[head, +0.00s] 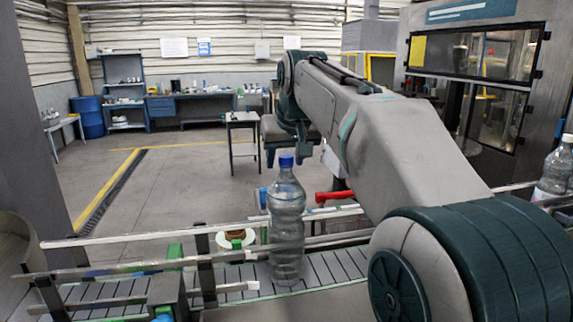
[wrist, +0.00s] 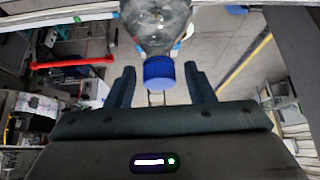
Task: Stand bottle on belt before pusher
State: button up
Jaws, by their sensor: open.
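A clear bottle (head: 286,215) with a blue cap stands upright on the grey slatted belt (head: 330,268), between the guide rails. Its cap and shoulder also show in the wrist view (wrist: 160,70). My gripper (wrist: 161,86) is open, with a finger on each side of the cap and a gap visible on both sides. In the head view my gripper (head: 287,142) is just above the cap. A red part (head: 335,196), possibly the pusher, is right of the bottle beyond the belt; I cannot tell for sure.
Metal guide rails (head: 130,268) run along the belt on dark posts. Another clear bottle (head: 555,170) stands at the far right. A roll on a white disc (head: 236,237) is left of the bottle. A small table (head: 243,120) stands on open floor behind.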

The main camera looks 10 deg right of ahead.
jog(key=v, duration=0.9)
jog(key=s+f+g, duration=0.1)
jog(key=s+f, duration=0.6)
jog(key=f, duration=0.3)
jog(key=s+f, duration=0.7)
jog(key=f, duration=0.4)
jog(key=s+f+g, duration=0.1)
jog(key=s+f, duration=0.7)
jog(key=f, duration=0.2)
jog(key=shift+d+f+g, duration=0.25)
jog(key=shift+f+g, duration=0.05)
jog(key=shift+f, duration=0.15)
